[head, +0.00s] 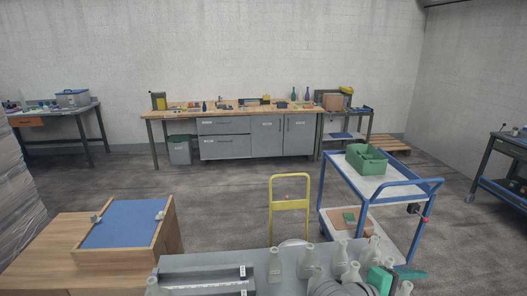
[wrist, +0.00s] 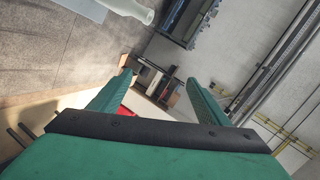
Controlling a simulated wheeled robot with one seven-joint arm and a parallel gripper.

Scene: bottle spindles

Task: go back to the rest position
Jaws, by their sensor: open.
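My gripper (wrist: 158,78) is open in the wrist view, with two green fingers spread apart and nothing between them. In the head view its green parts (head: 381,279) show at the bottom right, among the bottles, partly hidden by them and by my grey arm. Several pale, see-through bottles (head: 305,262) stand on the grey table (head: 255,262) at the bottom. One pale bottle (wrist: 130,9) also shows at the top of the wrist view, apart from the fingers.
A grey rack-like holder (head: 205,281) lies on the near table. A wooden box with a blue panel (head: 125,223) stands at left. A yellow-framed trolley (head: 289,207) and a blue cart (head: 362,198) with a green crate (head: 366,159) stand behind. Open floor lies before the far workbench (head: 225,112).

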